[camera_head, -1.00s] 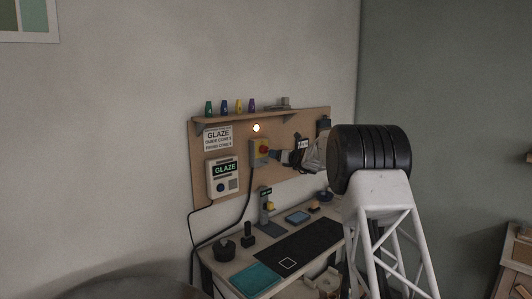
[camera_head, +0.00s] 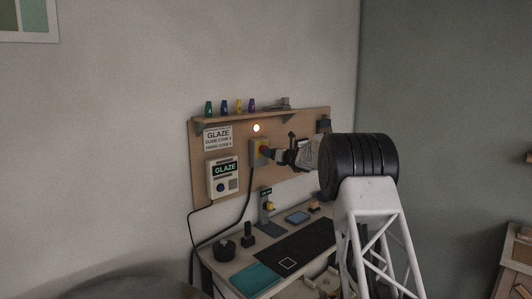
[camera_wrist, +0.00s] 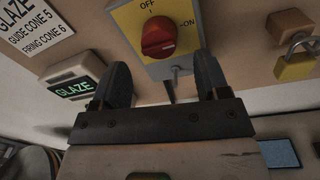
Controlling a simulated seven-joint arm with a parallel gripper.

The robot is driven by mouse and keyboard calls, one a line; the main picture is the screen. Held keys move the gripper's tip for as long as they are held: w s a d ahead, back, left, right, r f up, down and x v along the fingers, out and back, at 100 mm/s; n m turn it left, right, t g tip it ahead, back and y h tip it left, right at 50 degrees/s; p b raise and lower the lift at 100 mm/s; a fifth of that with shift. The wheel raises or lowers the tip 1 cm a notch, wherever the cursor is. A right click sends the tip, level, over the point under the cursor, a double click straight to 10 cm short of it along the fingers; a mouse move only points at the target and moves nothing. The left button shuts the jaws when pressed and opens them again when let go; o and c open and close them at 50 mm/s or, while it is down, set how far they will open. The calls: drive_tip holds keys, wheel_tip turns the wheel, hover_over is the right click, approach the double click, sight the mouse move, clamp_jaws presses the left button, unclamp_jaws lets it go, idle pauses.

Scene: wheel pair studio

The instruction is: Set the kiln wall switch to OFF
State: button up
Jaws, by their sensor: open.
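The kiln wall switch (camera_head: 254,152) is a yellow-faced box on the wooden wall board. In the wrist view its yellow plate (camera_wrist: 125,18) reads OFF at the top and ON at the right. Its round red knob (camera_wrist: 158,38) is at the centre; I cannot tell surely which mark it points at. My gripper (camera_wrist: 161,62) is open and empty, one finger to each side below the knob, with the knob just beyond the gap.
A lit round lamp (camera_head: 256,128) is above the switch. The GLAZE controller (camera_head: 224,180) and GLAZE sign (camera_head: 217,138) are to its left. A padlock (camera_wrist: 296,62) hangs to its right in the wrist view. A shelf (camera_head: 262,114) with small coloured cones is above, a cluttered bench below.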

drive_tip(key=shift+x, duration=2.2)
drive_tip(key=shift+c, duration=0.3)
drive_tip(key=c, duration=0.9)
drive_tip(key=shift+o, duration=0.2)
